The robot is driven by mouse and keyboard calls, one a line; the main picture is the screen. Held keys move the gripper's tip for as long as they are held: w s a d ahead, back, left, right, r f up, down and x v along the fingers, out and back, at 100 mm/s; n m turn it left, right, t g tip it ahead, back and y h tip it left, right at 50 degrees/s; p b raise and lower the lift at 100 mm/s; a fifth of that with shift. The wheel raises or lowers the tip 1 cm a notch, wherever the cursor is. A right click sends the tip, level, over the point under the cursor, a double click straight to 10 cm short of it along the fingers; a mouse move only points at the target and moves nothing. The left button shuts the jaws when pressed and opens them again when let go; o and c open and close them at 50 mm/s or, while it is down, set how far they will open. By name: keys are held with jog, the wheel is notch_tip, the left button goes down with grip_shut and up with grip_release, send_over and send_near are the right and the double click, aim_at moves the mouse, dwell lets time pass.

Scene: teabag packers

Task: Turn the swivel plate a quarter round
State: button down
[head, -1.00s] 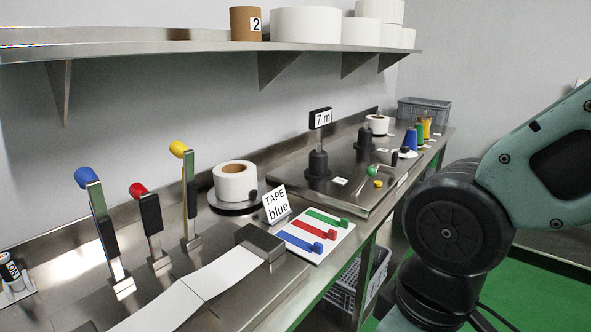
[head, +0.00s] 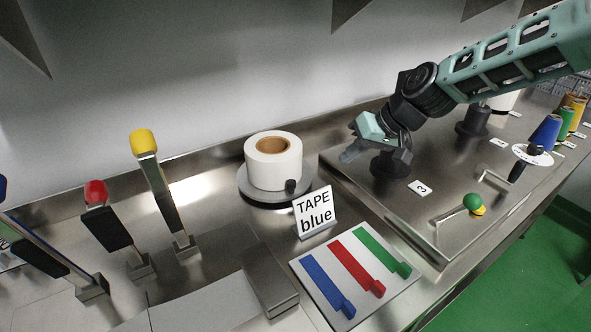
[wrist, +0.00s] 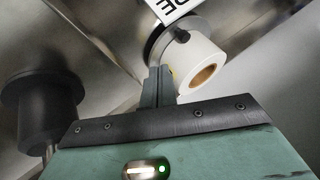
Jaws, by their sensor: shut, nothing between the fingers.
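A round grey metal plate (head: 258,194), which I take to be the swivel plate, carries a white roll (head: 272,165) with a brown core. A short dark knob (head: 291,186) stands at its front right rim. In the wrist view the plate (wrist: 163,32), knob (wrist: 182,36) and roll (wrist: 204,62) show beyond my fingers. My gripper (head: 350,156) is shut and empty, to the right of the plate and apart from it, pointing left towards it. Its closed fingers also show in the wrist view (wrist: 158,74), overlapping the roll's edge in the picture.
A "TAPE blue" sign (head: 314,213) stands right in front of the plate. A board with blue, red and green sliders (head: 352,277) lies nearer. Coloured levers (head: 160,190) stand at left. A dark post (head: 388,165) is beside my gripper.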

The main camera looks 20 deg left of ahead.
jog(key=p+x, duration=0.1)
jog(key=x, duration=0.2)
jog(key=p+x, duration=0.1)
jog(key=x, duration=0.3)
jog(key=p+x, duration=0.1)
jog(key=x, duration=0.2)
jog(key=shift+w+a, duration=0.25)
jog(key=shift+w, duration=0.1)
jog(key=shift+s+a+r+p, duration=0.1)
jog(key=shift+s+a+p, duration=0.25)
jog(key=shift+a+p, duration=0.15)
jog(key=shift+s+a+r+p, duration=0.1)
jog(key=shift+s+a+p, duration=0.25)
jog(key=shift+a, duration=0.25)
jog(key=shift+s+a+f, duration=0.2)
jog(key=shift+s+a, duration=0.05)
jog(key=shift+a, duration=0.25)
jog(key=shift+s+a, duration=0.15)
jog(key=shift+s, duration=0.05)
